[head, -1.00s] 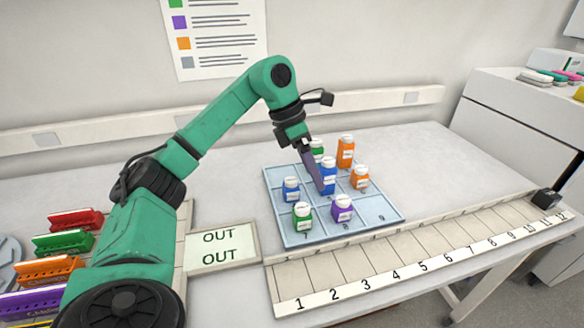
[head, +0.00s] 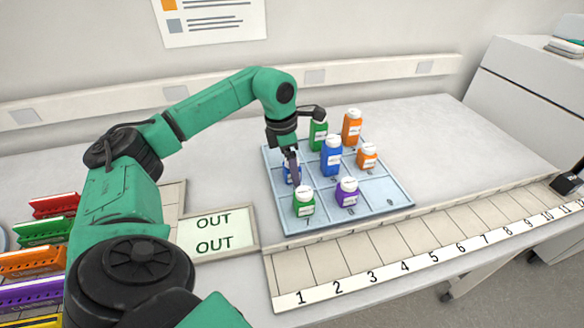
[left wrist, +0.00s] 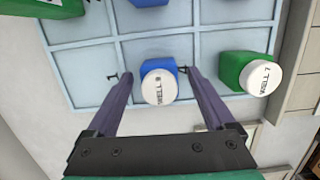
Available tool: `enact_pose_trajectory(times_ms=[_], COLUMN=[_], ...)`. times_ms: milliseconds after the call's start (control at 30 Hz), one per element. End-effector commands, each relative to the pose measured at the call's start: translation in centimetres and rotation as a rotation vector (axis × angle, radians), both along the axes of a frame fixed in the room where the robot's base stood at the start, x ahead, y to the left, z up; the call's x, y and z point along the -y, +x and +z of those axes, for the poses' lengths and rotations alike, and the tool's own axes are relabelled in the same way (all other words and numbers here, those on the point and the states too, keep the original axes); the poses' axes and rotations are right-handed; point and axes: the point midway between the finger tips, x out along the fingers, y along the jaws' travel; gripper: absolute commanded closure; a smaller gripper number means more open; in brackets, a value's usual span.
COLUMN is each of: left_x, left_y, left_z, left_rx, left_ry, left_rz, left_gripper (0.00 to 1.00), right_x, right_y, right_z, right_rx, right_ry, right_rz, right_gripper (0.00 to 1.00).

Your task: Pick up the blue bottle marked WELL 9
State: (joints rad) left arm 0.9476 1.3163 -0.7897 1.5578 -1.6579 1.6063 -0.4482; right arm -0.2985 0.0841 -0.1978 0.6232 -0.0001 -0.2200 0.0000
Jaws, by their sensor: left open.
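A small blue bottle with a white cap (left wrist: 159,87) stands upright in the left column, middle row of the blue grid tray (head: 385,190). Its cap reads WELL and a digit that is hard to make out. In the head view this bottle (head: 287,175) is partly hidden by my left gripper (head: 295,176). In the left wrist view my left gripper (left wrist: 160,74) is open, with one finger on each side of the bottle and gaps between. A taller blue bottle (head: 331,156) stands in the tray's middle. My right gripper is not in view.
A green bottle (head: 303,203) stands close in front of the small blue one, with a purple bottle (head: 346,192) beside it. Another green bottle (head: 318,135) and two orange bottles (head: 352,128) stand farther back. A numbered rack strip (head: 400,255) runs along the front.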

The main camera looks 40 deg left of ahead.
Motion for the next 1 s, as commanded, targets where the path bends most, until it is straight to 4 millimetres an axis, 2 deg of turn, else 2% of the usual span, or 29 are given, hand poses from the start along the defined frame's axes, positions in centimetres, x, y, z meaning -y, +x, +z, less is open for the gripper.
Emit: enact_pose_trajectory(times_ms=[100, 233, 267, 400, 467, 500, 800, 933, 1000], left_x=[0.1, 0.1, 0.1, 0.1, 0.1, 0.1, 0.1, 0.1, 0.1], left_y=[0.1, 0.1, 0.1, 0.1, 0.1, 0.1, 0.1, 0.2, 0.2], left_z=[-0.9, -0.9, -0.9, -0.9, -0.9, -0.9, -0.4, 1.1, 2.6], left_rx=[0.000, 0.001, 0.001, 0.001, 0.001, 0.001, 0.002, 0.006, 0.007], left_ry=[0.000, -0.001, -0.001, -0.001, -0.001, -0.001, -0.002, -0.002, -0.002], left_rz=[0.000, 0.000, 0.000, 0.000, 0.000, 0.000, 0.000, 0.000, 0.000], left_gripper=[0.12, 0.12, 0.16, 0.70, 0.93, 1.00, 1.00, 1.00, 1.00], right_x=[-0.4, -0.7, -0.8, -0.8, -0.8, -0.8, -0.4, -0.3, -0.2], right_y=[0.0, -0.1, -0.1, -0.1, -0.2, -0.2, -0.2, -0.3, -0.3], right_z=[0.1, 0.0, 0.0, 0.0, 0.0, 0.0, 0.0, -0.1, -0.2], right_rx=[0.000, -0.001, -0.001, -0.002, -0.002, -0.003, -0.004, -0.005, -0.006], right_ry=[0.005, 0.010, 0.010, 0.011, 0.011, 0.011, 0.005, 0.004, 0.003], right_rz=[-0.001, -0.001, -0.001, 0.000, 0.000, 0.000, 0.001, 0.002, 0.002], right_gripper=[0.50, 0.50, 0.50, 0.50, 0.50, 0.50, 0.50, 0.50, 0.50])
